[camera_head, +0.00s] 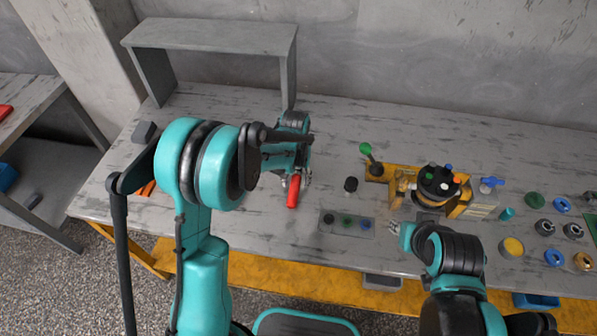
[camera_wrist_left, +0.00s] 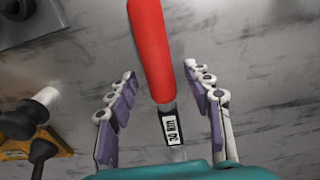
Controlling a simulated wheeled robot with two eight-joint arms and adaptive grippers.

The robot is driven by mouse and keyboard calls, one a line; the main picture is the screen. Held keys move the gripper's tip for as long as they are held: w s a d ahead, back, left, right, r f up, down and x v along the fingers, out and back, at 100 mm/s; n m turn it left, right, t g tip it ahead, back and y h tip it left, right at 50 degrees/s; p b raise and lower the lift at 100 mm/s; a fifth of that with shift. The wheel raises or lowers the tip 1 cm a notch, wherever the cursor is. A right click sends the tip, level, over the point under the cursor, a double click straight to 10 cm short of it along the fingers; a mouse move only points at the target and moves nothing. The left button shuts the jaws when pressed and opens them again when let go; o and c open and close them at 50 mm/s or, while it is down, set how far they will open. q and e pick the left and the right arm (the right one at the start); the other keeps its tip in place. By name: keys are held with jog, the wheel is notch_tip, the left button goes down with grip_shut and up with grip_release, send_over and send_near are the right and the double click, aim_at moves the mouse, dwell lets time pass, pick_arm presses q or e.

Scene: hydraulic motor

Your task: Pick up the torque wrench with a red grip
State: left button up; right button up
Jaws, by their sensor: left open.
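The torque wrench has a red grip (camera_head: 293,191), which lies on the grey table just in front of my left gripper. In the left wrist view the red grip (camera_wrist_left: 151,45) runs up from a dark collar with a small label. My left gripper (camera_head: 297,180) is open. Its two fingers (camera_wrist_left: 158,80) stand on either side of the wrench's shaft, apart from it. The rest of the wrench is hidden under my gripper. My right gripper (camera_head: 397,228) is at the right near the motor fixture; its jaw state is too small to tell.
A yellow fixture with a dark motor (camera_head: 438,182) stands at centre right. A grey button panel (camera_head: 346,223), a black knob (camera_head: 351,184) and a green-topped lever (camera_head: 366,149) lie between. Several rings and parts cover the right end. A grey shelf (camera_head: 212,36) stands at the back left.

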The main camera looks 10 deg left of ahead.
pick_arm(q)
jog(key=shift+f, duration=0.3)
jog(key=shift+r, duration=0.1)
jog(key=shift+c, duration=0.3)
grip_shut()
jog(key=shift+r+p, duration=0.3)
jog(key=shift+r, duration=0.15)
jog(key=r, duration=0.1)
jog(key=r+p, duration=0.1)
jog(key=r, duration=0.2)
jog(key=shift+d+p, duration=0.25)
jog(key=shift+p, duration=0.15)
jog(key=d+r+p, duration=0.2)
jog(key=d+r, duration=0.4)
jog(key=d, duration=0.5)
jog(key=shift+s+p, duration=0.25)
jog(key=shift+p, duration=0.15)
